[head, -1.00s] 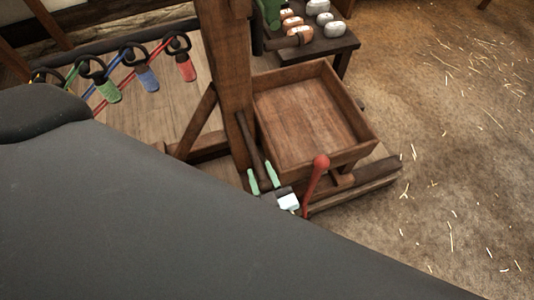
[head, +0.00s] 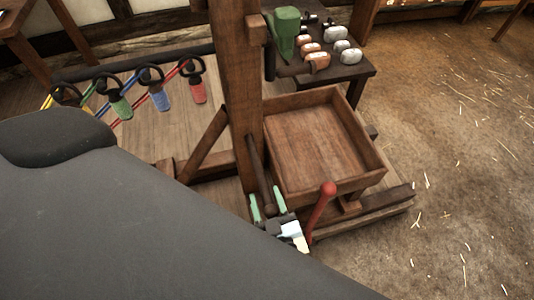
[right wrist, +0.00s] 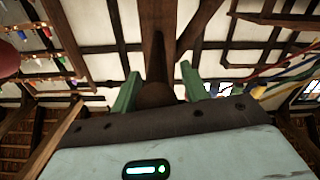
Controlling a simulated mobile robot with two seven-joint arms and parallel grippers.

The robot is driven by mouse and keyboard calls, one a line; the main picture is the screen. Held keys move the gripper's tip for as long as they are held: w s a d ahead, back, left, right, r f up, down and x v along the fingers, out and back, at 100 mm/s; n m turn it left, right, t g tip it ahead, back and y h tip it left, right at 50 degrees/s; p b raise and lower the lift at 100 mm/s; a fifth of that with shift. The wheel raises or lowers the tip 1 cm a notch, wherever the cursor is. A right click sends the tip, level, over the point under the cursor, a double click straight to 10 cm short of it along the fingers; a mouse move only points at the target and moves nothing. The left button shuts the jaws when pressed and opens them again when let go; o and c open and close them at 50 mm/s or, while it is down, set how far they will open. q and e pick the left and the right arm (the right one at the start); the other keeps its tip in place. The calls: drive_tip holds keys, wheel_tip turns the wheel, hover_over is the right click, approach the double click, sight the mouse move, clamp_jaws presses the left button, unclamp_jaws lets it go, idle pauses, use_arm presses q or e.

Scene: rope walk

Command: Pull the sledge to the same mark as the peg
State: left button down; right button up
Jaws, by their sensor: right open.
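A wooden frame with a tall post (head: 237,90) and a shallow empty tray (head: 375,172) on low runners looks like the sledge. A dark wooden rod (head: 259,165) slants down beside the post. My right gripper (head: 268,205), with pale green fingers, is open at the rod's lower end. In the right wrist view the fingers of my right gripper (right wrist: 158,88) stand on either side of the rod's round end (right wrist: 157,95); I cannot tell whether they touch it. My left gripper is out of view. I cannot make out the peg or any marks.
A red-knobbed lever (head: 322,208) stands just right of my right gripper. A small dark table (head: 350,72) holds several weights and a green object. The floor (head: 460,180) at right is open, with straw.

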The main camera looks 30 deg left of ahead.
drive_tip(key=v, duration=0.7)
drive_tip(key=shift+s+d, duration=0.3)
drive_tip(key=shift+d, duration=0.05)
idle(0.4)
